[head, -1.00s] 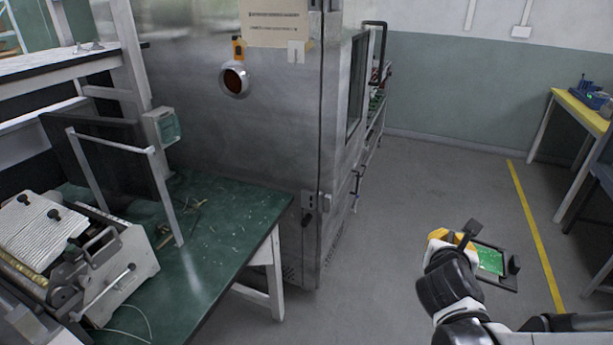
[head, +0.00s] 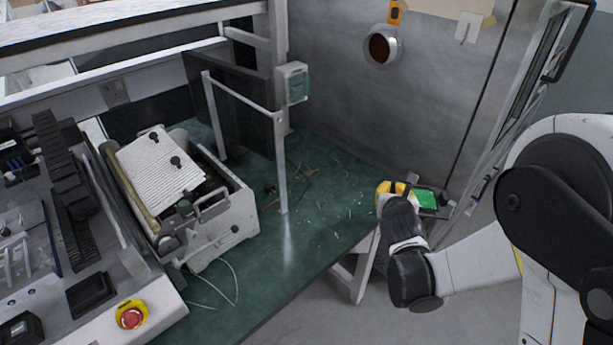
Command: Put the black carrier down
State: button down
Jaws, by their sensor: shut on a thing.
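The black carrier (head: 445,200) holds a green board (head: 427,199) and shows just beyond my gripper (head: 407,190) in the head view. My gripper, with yellow at its end, is shut on the carrier. My wrist hides most of the carrier's near side and the exact grip. The carrier is in front of the steel cabinet, near the right end of the green tabletop (head: 320,235). I cannot tell how high above the tabletop's level it is.
A white machine with a ribbed top (head: 160,172) stands on the table's left part. A metal frame (head: 280,165) rises mid-table. A white box (head: 292,83) is on a post behind. The green surface right of the frame is mostly clear, with small scraps. A steel cabinet (head: 430,100) stands behind.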

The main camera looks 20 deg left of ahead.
jog(key=a+f+n+y, duration=0.2)
jog(key=a+f, duration=0.1)
jog(key=a, duration=0.5)
jog(key=b, duration=0.4)
send_over(327, 206)
notch_tip(327, 206, down, 7)
jog(key=shift+f, duration=0.1)
jog(key=shift+a, duration=0.1)
notch_tip(327, 206, down, 4)
jog(key=shift+f+b, duration=0.1)
jog(key=shift+b, duration=1.1)
jog(key=shift+r, duration=0.2)
jog(key=c, duration=1.6)
grip_release()
jog(key=shift+f, duration=0.15)
